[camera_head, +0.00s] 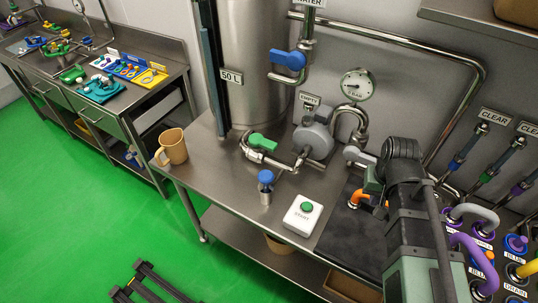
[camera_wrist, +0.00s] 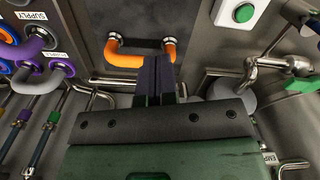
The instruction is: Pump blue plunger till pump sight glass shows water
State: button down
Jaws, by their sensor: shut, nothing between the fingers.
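The blue plunger (camera_head: 266,176) is a round blue knob on a short metal cylinder, upright on the steel bench left of the start button. It is not visible in the wrist view. The grey pump (camera_head: 313,140) stands behind it, with a small label (camera_head: 310,99) above that seems to read EMPTY. I cannot make out water in a sight glass. My gripper (camera_wrist: 157,78) is shut and empty, its dark fingertips close to the orange handle (camera_wrist: 140,60). In the head view my arm hides the fingers, well right of the plunger.
The white box with a green start button (camera_head: 304,214) stands between plunger and arm. Green-handled (camera_head: 262,142) and blue-handled (camera_head: 287,60) valves flank the tank (camera_head: 255,70). A tan mug (camera_head: 172,146) stands at the bench's left end. Bench around the plunger is clear.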

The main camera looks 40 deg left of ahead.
jog(key=s+a+r+n+p, duration=0.1)
jog(key=s+a+r, duration=0.1)
jog(key=a, duration=0.6)
jog(key=s+a+r+p, duration=0.1)
jog(key=a+r+p, duration=0.1)
jog(key=a, duration=0.6)
jog(key=r+m+p, duration=0.1)
jog(key=r+m, duration=0.1)
jog(key=m, duration=0.2)
send_over(266, 175)
jog(key=shift+f, duration=0.2)
jog(key=shift+f, duration=0.1)
notch_tip(266, 175, down, 14)
jog(key=b, duration=1.4)
